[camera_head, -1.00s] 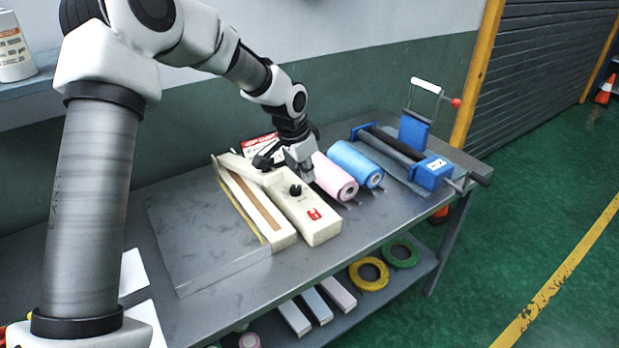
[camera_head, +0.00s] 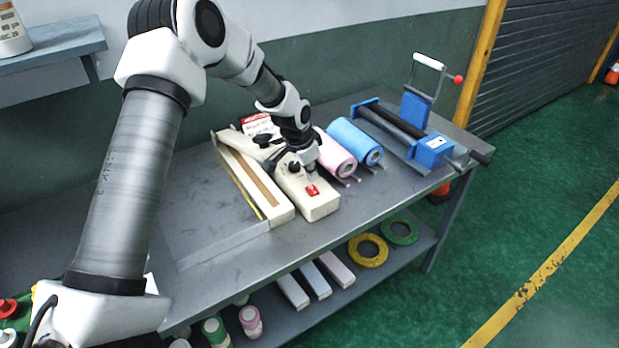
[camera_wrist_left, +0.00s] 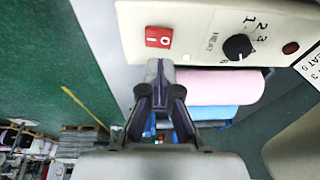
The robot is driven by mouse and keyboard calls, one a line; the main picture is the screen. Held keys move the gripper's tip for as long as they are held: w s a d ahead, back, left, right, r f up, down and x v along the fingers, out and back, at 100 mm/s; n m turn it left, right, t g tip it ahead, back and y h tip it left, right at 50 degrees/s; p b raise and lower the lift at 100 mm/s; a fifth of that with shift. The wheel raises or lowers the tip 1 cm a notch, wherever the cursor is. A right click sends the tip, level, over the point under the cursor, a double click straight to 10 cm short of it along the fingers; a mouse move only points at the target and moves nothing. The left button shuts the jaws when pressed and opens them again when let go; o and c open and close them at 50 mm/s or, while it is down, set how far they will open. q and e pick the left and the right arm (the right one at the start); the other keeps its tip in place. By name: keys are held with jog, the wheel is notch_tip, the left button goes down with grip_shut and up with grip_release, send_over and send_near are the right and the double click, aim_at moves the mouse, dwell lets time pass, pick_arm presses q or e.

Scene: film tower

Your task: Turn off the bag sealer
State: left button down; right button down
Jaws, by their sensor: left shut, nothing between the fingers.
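The bag sealer (camera_head: 318,208) is a cream, long-bodied device on the grey workbench. Its red rocker switch (camera_head: 312,190) is on the top near the front end; the wrist view shows the switch (camera_wrist_left: 158,37) with white marks, beside a black heat knob (camera_wrist_left: 238,46). My left gripper (camera_head: 308,174) is over the sealer's front part, close to the red switch. In the wrist view the left gripper's fingertips (camera_wrist_left: 160,66) are together and empty, just below the switch in the picture; I cannot tell if they touch the sealer. My right gripper is not in view.
A pink roll (camera_head: 336,155) and a blue roll (camera_head: 356,142) lie just right of the sealer. A blue roller device (camera_head: 432,150) stands at the bench's right end. A grey plate (camera_head: 200,222) lies left. The lower shelf holds tape rings (camera_head: 368,250) and boxes.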

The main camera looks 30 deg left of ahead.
aim_at(312, 188)
pick_arm(q)
jog(key=f, duration=0.3)
jog(key=shift+a+f+p, duration=0.15)
jog(key=shift+a+p, duration=0.15)
jog(key=shift+w+f, duration=0.1)
jog(key=shift+f, duration=0.05)
